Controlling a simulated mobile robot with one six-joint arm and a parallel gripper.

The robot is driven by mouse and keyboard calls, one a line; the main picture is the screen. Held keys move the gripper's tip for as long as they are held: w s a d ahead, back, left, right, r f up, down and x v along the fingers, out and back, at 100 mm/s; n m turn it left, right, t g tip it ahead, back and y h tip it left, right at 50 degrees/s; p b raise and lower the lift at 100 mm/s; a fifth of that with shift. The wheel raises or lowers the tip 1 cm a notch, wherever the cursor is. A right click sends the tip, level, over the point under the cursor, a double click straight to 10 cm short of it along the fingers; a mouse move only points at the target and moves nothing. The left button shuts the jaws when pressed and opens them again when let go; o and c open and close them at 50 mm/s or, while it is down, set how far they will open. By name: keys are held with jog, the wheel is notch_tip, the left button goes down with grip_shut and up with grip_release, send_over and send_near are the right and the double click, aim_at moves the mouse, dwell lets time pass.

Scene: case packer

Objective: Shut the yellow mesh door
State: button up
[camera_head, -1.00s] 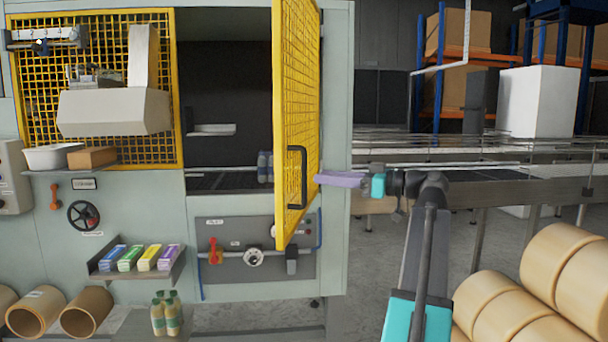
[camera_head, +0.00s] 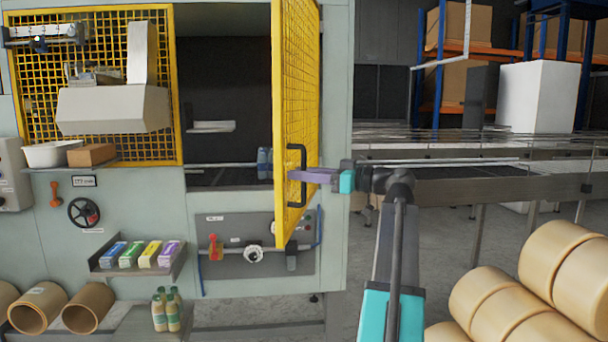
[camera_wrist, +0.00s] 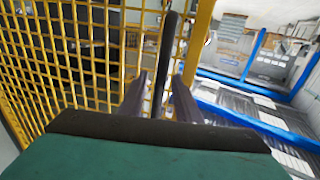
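The yellow mesh door (camera_head: 297,90) stands swung open, seen almost edge-on at the right side of the dark machine opening. It also fills the left of the wrist view (camera_wrist: 60,62). Its black bar handle (camera_head: 304,160) is upright on the door's free-edge side. My gripper (camera_head: 300,174) is at the handle, its purple fingers reaching in from the right. In the wrist view, the handle (camera_wrist: 168,45) runs between the two fingers (camera_wrist: 161,88). The fingers are apart, with a small gap seen on each side of the bar. Contact with it cannot be told.
The machine opening (camera_head: 227,100) is left of the door. Below it is a panel with a red lever (camera_head: 214,248) and valve knob (camera_head: 254,253). A conveyor (camera_head: 470,180) runs behind my arm. Tan rolls (camera_head: 490,297) are stacked at the lower right.

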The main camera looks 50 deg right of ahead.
grip_shut()
jog(key=shift+w+a, duration=0.1)
jog(key=shift+a, duration=0.05)
